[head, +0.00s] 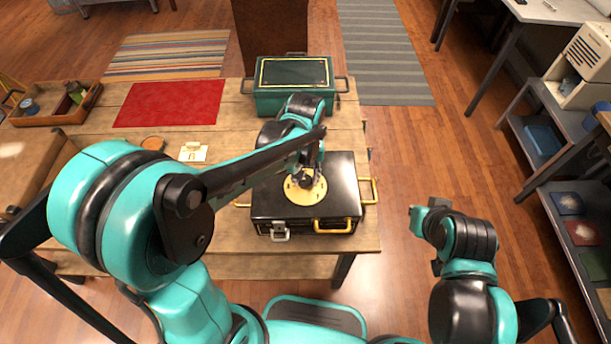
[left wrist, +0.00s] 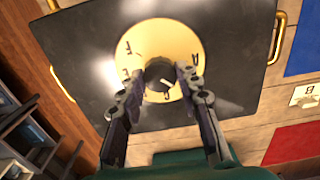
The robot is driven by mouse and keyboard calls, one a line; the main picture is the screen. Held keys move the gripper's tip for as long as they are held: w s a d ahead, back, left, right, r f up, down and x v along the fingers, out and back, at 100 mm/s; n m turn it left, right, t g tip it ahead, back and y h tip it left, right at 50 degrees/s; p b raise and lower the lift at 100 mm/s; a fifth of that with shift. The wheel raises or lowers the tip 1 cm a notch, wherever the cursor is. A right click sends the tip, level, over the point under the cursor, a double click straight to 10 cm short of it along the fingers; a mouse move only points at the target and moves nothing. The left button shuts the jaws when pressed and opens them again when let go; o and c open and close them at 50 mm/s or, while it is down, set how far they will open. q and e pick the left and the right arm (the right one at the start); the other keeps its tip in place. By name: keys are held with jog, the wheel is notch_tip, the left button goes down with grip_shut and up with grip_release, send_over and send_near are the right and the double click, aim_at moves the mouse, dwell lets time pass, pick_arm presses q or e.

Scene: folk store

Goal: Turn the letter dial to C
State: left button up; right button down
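The letter dial is a round yellow plate (head: 303,187) with dark letters, on top of a black case (head: 338,203). It also shows in the left wrist view (left wrist: 185,45), where F, E and A can be read and the lower letters are partly hidden. A dark knob (left wrist: 160,76) with a pale pointer line stands at its centre. My left gripper (left wrist: 160,77) is over the dial, with one finger on each side of the knob; the fingers look apart, and contact is unclear. A small card (left wrist: 307,95) appears to bear a B. My right gripper (head: 428,238) is off the table's right side.
The case has gold handles (head: 334,226) on several sides. Behind it stands a green box (head: 266,103). A red mat (head: 170,103) and a wooden tray (head: 38,118) lie at the left. Shelves (head: 560,200) stand at the far right.

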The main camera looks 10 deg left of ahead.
pick_arm(q)
jog(key=shift+c, duration=1.2)
jog(key=m, duration=0.4)
jog(key=shift+m, duration=0.3)
jog(key=m, duration=0.4)
jog(key=o, duration=1.2)
jog(key=shift+c, duration=0.2)
